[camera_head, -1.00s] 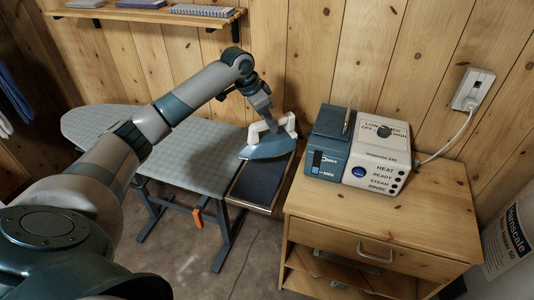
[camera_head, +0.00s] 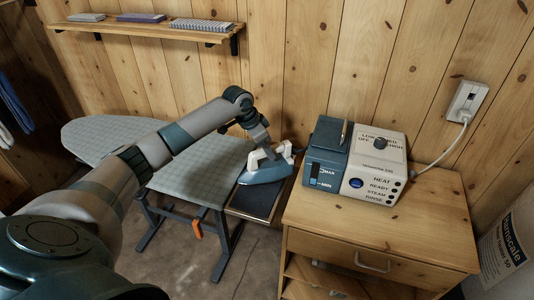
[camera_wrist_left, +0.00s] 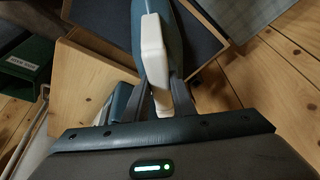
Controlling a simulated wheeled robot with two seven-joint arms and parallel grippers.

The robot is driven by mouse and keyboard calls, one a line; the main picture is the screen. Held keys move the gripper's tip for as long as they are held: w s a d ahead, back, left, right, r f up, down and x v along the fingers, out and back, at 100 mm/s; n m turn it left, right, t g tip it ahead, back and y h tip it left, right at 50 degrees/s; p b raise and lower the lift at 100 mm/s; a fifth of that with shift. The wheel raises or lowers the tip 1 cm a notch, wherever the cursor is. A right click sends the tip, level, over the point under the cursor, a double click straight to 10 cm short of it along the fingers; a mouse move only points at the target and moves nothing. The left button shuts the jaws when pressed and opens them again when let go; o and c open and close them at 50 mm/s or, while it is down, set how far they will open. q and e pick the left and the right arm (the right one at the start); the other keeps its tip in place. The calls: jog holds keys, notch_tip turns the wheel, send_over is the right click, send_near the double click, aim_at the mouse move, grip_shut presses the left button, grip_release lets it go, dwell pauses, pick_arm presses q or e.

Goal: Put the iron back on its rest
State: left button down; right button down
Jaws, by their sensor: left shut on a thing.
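The iron (camera_head: 264,174) has a blue-grey body and a white handle. In the head view it is over the far part of its rest, a dark flat pad (camera_head: 252,204) in a wooden frame at the right end of the ironing board. I cannot tell whether the iron touches the pad. My left gripper (camera_head: 267,155) is shut on the iron's handle from above. In the left wrist view the white handle (camera_wrist_left: 153,50) runs between the fingers (camera_wrist_left: 158,98), and the dark pad (camera_wrist_left: 215,32) shows beside it. My right gripper is not in view.
The ironing board (camera_head: 205,165) lies left of the rest. A wooden cabinet (camera_head: 405,225) stands close on the right and carries the steam station (camera_head: 352,165), whose cable runs to a wall socket (camera_head: 468,101). A shelf (camera_head: 150,31) is on the plank wall behind.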

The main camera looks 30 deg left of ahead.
pick_arm(q)
jog(key=shift+f, duration=0.95)
jog(key=c, duration=1.5)
grip_release()
jog(key=shift+f, duration=0.15)
jog(key=b+v, duration=0.2)
jog(key=v, duration=1)
jog(key=shift+a, duration=0.1)
jog(key=shift+s, duration=0.15)
